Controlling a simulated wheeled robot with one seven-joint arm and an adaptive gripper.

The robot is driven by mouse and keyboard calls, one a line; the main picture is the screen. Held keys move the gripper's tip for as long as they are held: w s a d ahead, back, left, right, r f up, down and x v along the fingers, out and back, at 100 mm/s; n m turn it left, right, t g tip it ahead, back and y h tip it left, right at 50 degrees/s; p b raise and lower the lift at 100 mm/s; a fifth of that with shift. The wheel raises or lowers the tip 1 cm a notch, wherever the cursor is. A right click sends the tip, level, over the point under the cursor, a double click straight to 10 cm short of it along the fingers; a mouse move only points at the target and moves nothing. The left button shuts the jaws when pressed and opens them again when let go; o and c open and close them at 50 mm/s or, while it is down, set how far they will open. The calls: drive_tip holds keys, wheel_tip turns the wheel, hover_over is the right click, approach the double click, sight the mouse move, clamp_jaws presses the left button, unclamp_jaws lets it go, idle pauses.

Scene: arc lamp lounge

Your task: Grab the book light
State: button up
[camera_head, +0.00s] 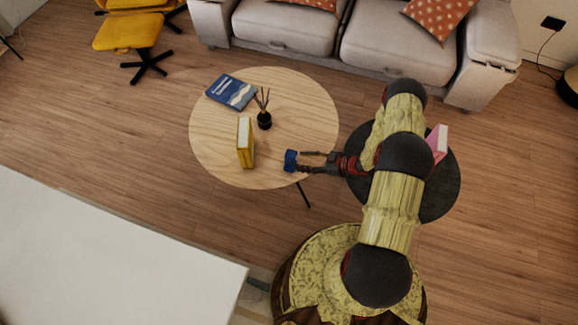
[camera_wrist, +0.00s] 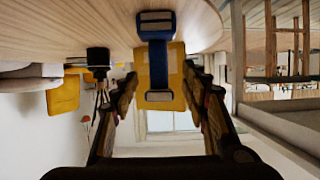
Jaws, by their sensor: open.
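The book light (camera_head: 290,160) is small and blue and stands near the right edge of the round wooden table. In the wrist view, which looks upside down, the book light (camera_wrist: 158,28) has a wide base on the tabletop and a narrow stem leading to a head. My gripper (camera_head: 303,162) is open and empty, reaching in from the right with its fingertips close to the light. In the wrist view my gripper (camera_wrist: 160,82) has one finger on each side of the light's stem and head. I cannot tell whether they touch.
The wooden table (camera_head: 290,90) also holds a yellow upright book (camera_head: 244,143), a black reed diffuser (camera_head: 264,119) and a flat blue book (camera_head: 231,91). A dark round table (camera_head: 438,198) with a pink-covered book (camera_head: 438,142) is under my arm. A sofa (camera_head: 390,45) stands behind.

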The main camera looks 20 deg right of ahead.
sight(290, 164)
drive_tip(key=b+x, duration=0.2)
drive_tip(key=x, duration=0.4)
drive_tip(key=shift+w+a+f, duration=0.15)
drive_tip(key=shift+w+f, duration=0.1)
drive_tip(key=shift+f, duration=0.05)
drive_tip(key=shift+w+a, duration=0.2)
drive_tip(key=c, duration=1.1)
clamp_jaws()
